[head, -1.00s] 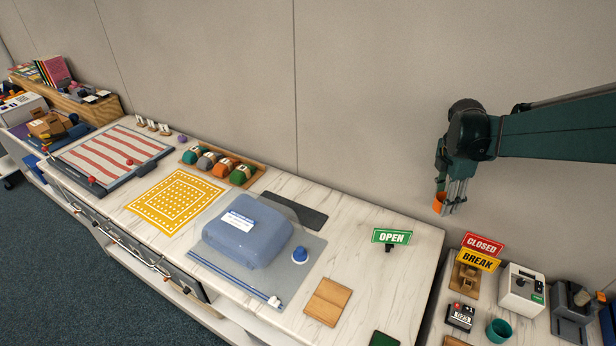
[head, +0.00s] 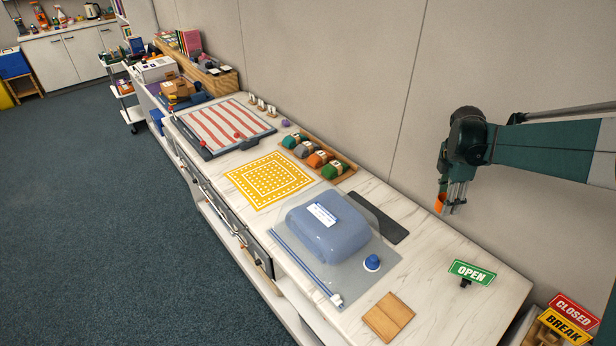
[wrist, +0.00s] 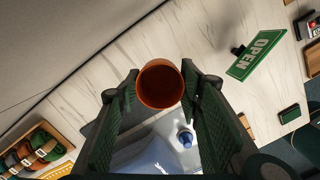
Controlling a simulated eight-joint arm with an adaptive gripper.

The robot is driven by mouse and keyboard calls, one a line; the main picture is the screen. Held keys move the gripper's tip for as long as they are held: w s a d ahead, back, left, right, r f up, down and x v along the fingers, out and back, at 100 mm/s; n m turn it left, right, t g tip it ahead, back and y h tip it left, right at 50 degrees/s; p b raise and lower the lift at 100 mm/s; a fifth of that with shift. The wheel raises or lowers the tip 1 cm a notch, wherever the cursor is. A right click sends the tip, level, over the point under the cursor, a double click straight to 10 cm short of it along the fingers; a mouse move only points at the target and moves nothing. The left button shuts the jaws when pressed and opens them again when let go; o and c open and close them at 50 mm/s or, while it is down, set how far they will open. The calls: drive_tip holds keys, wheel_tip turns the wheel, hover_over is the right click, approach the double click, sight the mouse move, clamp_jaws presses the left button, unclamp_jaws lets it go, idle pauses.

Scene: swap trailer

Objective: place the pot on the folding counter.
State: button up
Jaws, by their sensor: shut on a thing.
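My gripper (head: 449,206) is shut on a small orange pot (head: 440,203). In the head view it hangs in front of the wall, above the level of the white marble-topped counter (head: 440,258). In the wrist view the round mouth of the pot (wrist: 160,84) faces the camera between the two dark fingers, with the counter below and apart from it. The pot's inside looks empty. Its lower part is hidden by its rim in the wrist view.
The counter carries a green OPEN sign (head: 471,272), a wooden block (head: 388,317), a blue bag (head: 325,240), a blue-capped item (head: 372,263), a yellow patterned cloth (head: 268,180) and a tray of coloured rolls (head: 347,178). Bare marble lies between the dark mat (head: 377,217) and the sign.

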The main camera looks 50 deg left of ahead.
drive_tip(key=shift+s+a+f, duration=0.1)
drive_tip(key=shift+s+a, duration=0.05)
drive_tip(key=shift+a, duration=0.35)
drive_tip(key=shift+s+a, duration=0.15)
drive_tip(key=shift+a, duration=0.3)
hover_over(427, 236)
drive_tip(key=f, duration=0.4)
drive_tip(key=shift+s+a+f, duration=0.2)
drive_tip(key=shift+f, duration=0.3)
drive_tip(key=shift+f, duration=0.1)
drive_tip(key=shift+f, duration=3.05)
drive_tip(key=shift+f, duration=1.85)
drive_tip(key=shift+f+b, duration=0.2)
drive_tip(key=shift+b, duration=0.25)
